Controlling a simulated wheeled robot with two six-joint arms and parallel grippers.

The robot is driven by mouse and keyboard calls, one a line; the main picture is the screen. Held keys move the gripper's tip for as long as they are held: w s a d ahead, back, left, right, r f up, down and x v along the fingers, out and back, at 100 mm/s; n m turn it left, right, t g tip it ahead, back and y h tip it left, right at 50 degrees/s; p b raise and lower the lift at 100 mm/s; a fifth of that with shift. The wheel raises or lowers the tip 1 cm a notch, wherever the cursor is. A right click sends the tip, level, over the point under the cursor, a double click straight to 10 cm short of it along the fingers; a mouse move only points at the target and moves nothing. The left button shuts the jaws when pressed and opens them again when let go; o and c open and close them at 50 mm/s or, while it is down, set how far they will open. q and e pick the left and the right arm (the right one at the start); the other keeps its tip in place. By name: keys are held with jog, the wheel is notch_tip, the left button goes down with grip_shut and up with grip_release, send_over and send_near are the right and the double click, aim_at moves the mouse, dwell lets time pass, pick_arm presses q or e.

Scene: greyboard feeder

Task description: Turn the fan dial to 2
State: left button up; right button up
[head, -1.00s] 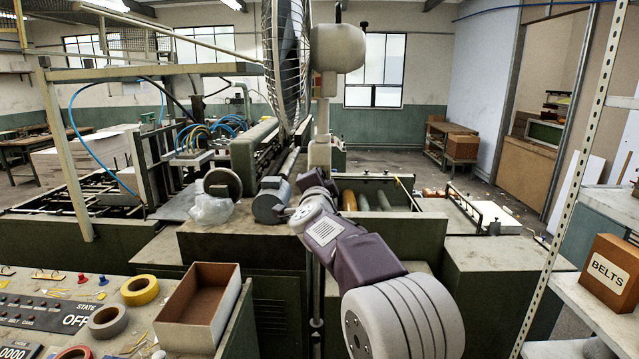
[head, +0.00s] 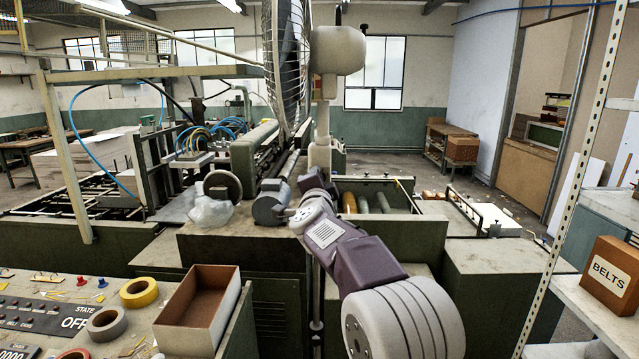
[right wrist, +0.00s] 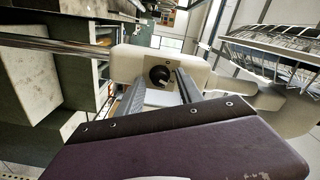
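The fan's round wire cage (head: 286,60) stands at the top middle of the head view, beside its cream motor housing (head: 337,48) and post. In the right wrist view, the black fan dial (right wrist: 160,75) sits on a small plate on the cream control box (right wrist: 126,65). My right gripper (right wrist: 160,84) is open, with one grey finger on each side of the dial. I see gaps between the fingers and the dial; any contact is unclear. The dial's numbers are too small to read. My left gripper is out of view.
A control panel (head: 50,312) with tape rolls and an open cardboard box (head: 200,308) is at the lower left. Green machinery (head: 400,235) fills the middle. A shelf upright (head: 575,160) and a BELTS box (head: 612,275) stand at the right.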

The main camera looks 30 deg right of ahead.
jog(key=b+v, duration=0.1)
jog(key=v, duration=0.8)
jog(key=shift+a, duration=0.1)
jog(key=s+a+f+n+g+y, duration=0.15)
jog(key=a+f+n+y, duration=0.35)
jog(key=f, duration=0.8)
jog(key=s+a+f+n+g+y, duration=0.1)
jog(key=a+f+n+g+y, duration=0.2)
jog(key=a+f+n, duration=0.65)
jog(key=s+f+n+g+y, duration=0.1)
jog(key=s+f+n+g, duration=0.4)
jog(key=s+f, duration=1.4)
jog(key=s+g, duration=0.3)
jog(key=g, duration=0.1)
jog(key=shift+g, duration=0.35)
